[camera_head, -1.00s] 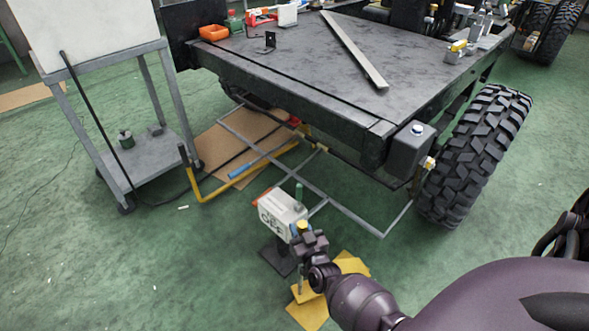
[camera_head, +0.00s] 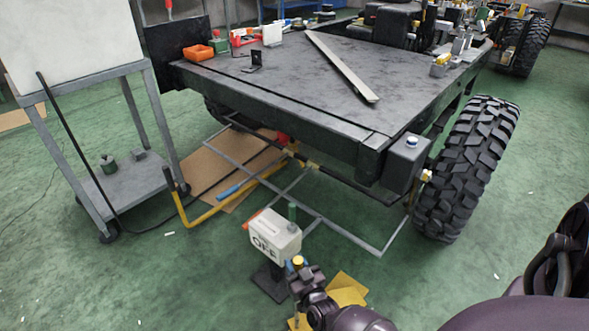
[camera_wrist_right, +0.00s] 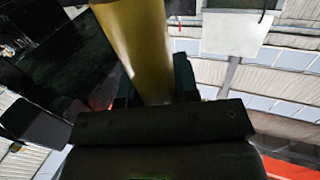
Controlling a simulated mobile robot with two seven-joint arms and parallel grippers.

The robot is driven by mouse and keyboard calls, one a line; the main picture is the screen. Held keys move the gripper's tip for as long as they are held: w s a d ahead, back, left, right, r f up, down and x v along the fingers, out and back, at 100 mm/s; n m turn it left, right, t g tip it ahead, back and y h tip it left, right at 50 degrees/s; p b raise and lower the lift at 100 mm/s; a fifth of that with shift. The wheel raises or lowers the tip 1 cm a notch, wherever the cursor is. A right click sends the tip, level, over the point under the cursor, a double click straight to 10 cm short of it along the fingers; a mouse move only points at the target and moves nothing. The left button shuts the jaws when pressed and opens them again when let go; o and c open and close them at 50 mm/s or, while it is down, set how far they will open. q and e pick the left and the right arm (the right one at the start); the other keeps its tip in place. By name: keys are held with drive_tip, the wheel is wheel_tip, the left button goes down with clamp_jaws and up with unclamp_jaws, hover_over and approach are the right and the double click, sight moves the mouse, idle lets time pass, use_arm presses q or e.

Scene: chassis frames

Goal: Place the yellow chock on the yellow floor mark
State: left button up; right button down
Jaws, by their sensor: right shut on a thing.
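My right gripper (camera_head: 301,274) is low in the head view, shut on a yellow upright post that appears to be part of the yellow chock (camera_head: 298,261). The post's top sticks up above the jaws. In the right wrist view the chock's post (camera_wrist_right: 140,45) stands between the fingers. Flat yellow on the floor, apparently the yellow floor mark (camera_head: 347,282), shows just right of and behind the gripper. My arm hides much of that spot, so I cannot tell whether the chock's base touches the floor or mark. My left gripper is not in view.
A white box on a dark stand, lettered OFF (camera_head: 274,238), stands close behind the gripper. A grey floor frame (camera_head: 345,237), a large tyre (camera_head: 468,170) and the chassis (camera_head: 330,85) lie beyond. A grey cart (camera_head: 125,185) stands left. Green floor is open at lower left.

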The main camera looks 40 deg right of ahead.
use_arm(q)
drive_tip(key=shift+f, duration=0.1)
use_arm(e)
drive_tip(key=shift+f, duration=0.15)
drive_tip(key=c, duration=0.9)
unclamp_jaws()
drive_tip(key=shift+o, duration=0.2)
